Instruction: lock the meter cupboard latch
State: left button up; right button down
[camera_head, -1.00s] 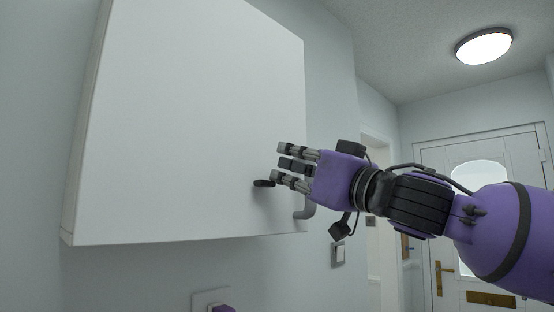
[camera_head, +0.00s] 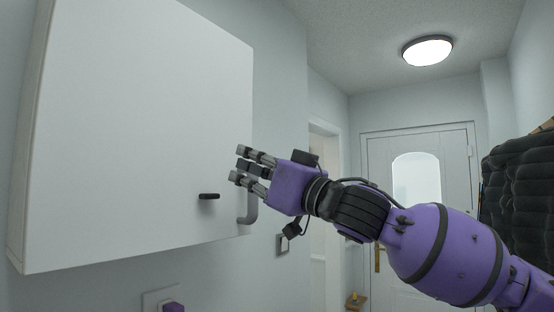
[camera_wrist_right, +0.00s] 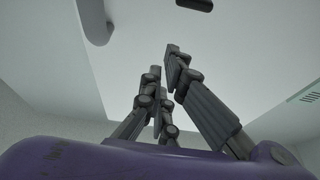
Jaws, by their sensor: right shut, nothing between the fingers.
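The white meter cupboard (camera_head: 135,120) hangs on the left wall with its door closed. Its small dark latch knob (camera_head: 209,196) lies about level near the door's lower right, and a grey curved handle (camera_head: 249,208) is just right of it. My right gripper (camera_head: 242,164) is shut and empty, above and right of the latch, apart from it in the picture. In the right wrist view, the shut fingers (camera_wrist_right: 168,62) point at the white door, with the latch (camera_wrist_right: 195,4) cut off at the top edge and the handle (camera_wrist_right: 95,20) at upper left. My left gripper is out of view.
A wall switch (camera_head: 283,244) is below and right of the cupboard. A purple object (camera_head: 173,307) sits at a white wall plate under it. Dark padded coats (camera_head: 520,190) hang at far right, and a white door (camera_head: 418,185) closes the hallway.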

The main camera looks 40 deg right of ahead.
jog(key=v, duration=0.6)
jog(key=shift+s+a, duration=0.2)
jog(key=shift+r, duration=0.1)
